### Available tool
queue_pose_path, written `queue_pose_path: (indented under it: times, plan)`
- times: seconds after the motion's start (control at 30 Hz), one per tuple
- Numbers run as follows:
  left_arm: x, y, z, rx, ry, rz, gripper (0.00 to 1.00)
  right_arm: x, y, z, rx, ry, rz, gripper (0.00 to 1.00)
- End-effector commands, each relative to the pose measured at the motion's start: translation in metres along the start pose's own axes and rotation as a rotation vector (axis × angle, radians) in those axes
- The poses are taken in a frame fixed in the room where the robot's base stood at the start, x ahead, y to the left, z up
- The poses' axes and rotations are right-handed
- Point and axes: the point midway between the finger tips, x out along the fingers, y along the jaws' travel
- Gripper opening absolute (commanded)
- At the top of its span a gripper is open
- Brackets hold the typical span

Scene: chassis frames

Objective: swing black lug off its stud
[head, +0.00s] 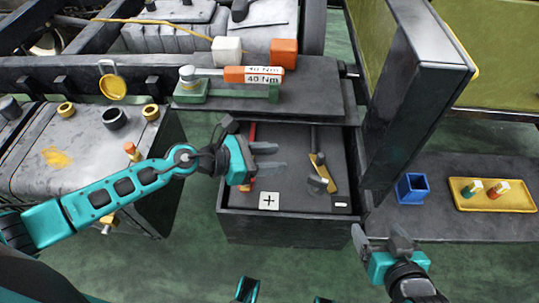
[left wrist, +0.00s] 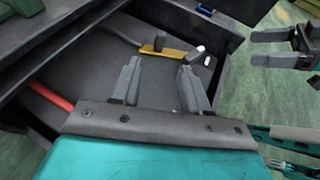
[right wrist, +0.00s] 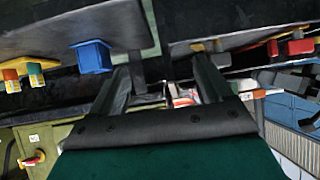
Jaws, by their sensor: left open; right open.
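The black lug is a brass-coloured strap (head: 322,172) on the end of a black cable (head: 314,138), in the open black battery box (head: 290,228). It lies towards the box's right side, above the minus label (head: 341,205). A dark, rounded piece by it may be the stud; I cannot tell if the lug sits around it. In the left wrist view the strap (left wrist: 172,53) is ahead of the fingers. My left gripper (head: 280,158) is open and empty over the box, left of the lug and apart from it. My right gripper (head: 380,234) is open and empty, right of the box's front.
A red cable (head: 252,132) and plus label (head: 269,201) lie on the box's left side. A dark upright post (head: 415,95) stands right of the box. A blue bin (head: 411,188) and yellow tray (head: 465,203) are further right.

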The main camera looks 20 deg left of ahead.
Motion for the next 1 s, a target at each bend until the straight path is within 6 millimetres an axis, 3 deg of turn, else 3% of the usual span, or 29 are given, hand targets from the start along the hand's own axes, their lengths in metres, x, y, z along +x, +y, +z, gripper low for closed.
queue_pose_path:
  times: [0.27,0.43,0.63,0.77,1.0]
  plan:
    - [-0.002,0.0,0.0,0.0,0.0,0.0,0.45,0.0,0.0,0.0,0.0,0.0,0.0,0.79]
    - [-0.004,-0.002,-0.002,-0.002,-0.004,-0.003,0.3,0.003,0.0,0.005,-0.001,0.0,0.0,0.79]
    - [-0.007,-0.001,-0.001,-0.001,-0.001,-0.001,0.3,0.005,0.001,0.007,-0.001,0.0,0.0,0.79]
    - [0.007,0.0,0.001,0.0,-0.003,0.0,0.3,0.005,0.001,0.008,-0.001,0.0,0.0,0.79]
    - [0.057,-0.001,0.0,-0.002,-0.004,-0.002,0.3,0.009,0.001,0.014,-0.001,0.0,0.0,0.79]
